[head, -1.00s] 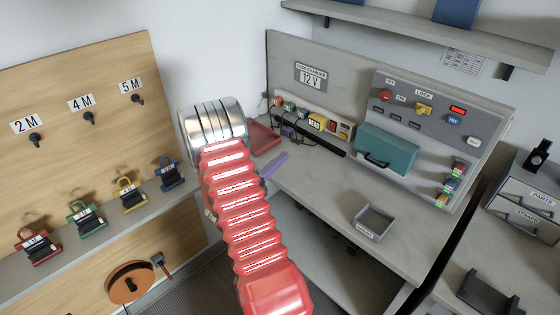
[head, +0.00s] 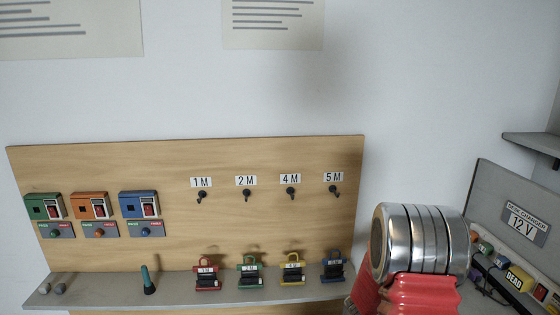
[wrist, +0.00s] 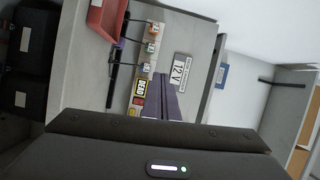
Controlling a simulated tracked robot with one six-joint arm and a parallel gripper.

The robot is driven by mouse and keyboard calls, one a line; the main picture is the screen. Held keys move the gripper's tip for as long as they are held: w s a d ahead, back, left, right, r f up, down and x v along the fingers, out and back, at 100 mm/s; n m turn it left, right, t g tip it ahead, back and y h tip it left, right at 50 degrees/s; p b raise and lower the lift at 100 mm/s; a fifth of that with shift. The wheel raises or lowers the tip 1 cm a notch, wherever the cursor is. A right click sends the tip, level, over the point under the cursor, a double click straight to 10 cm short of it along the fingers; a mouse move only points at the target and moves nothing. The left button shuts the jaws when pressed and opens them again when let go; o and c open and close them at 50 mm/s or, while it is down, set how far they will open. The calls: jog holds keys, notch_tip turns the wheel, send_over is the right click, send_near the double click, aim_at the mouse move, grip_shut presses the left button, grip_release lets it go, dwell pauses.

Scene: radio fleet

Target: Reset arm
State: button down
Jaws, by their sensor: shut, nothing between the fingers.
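My arm shows in the head view at the lower right, with a silver ringed joint and red ribbed sleeve. The gripper end is hidden behind that joint there. In the wrist view my gripper (wrist: 168,90) shows as purple fingers beyond its dark body. The fingers are together, with nothing held between them. They point toward the grey desk charger panel, with its 12 V label (wrist: 179,68).
A wooden board (head: 160,175) carries labelled hooks and three switch boxes. Below it, a grey shelf (head: 110,294) holds red, green, yellow and blue clip-like items. The desk charger (head: 525,225) stands right of my arm. A red tray (wrist: 104,18) shows in the wrist view.

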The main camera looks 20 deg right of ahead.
jog(key=w+a+r+n+t+y, duration=0.4)
jog(key=w+a+n, duration=0.1)
jog(key=a, duration=0.2)
jog(key=w+a+r+n+t+y, duration=0.3)
jog(key=w+a+r+n+y, duration=0.15)
jog(key=a, duration=0.35)
jog(key=s+a+r+n+t+y, duration=0.1)
jog(key=a+r+n+y, duration=0.2)
jog(key=a, duration=0.5)
jog(key=s+a+r+n+y, duration=0.1)
jog(key=a+n+y, duration=0.2)
jog(key=a+n, duration=0.35)
jog(key=s+a+n+g+y, duration=0.25)
jog(key=s+a+n, duration=0.45)
jog(key=s+a, duration=0.45)
jog(key=s+a+n+g, duration=0.1)
jog(key=s+n+g, duration=0.1)
jog(key=s, duration=0.6)
jog(key=s+a+f+n+g, duration=0.1)
jog(key=s+n, duration=0.3)
jog(key=s, duration=0.3)
jog(key=shift+s+a+n+g+y, duration=0.3)
jog(key=shift+s+g, duration=0.05)
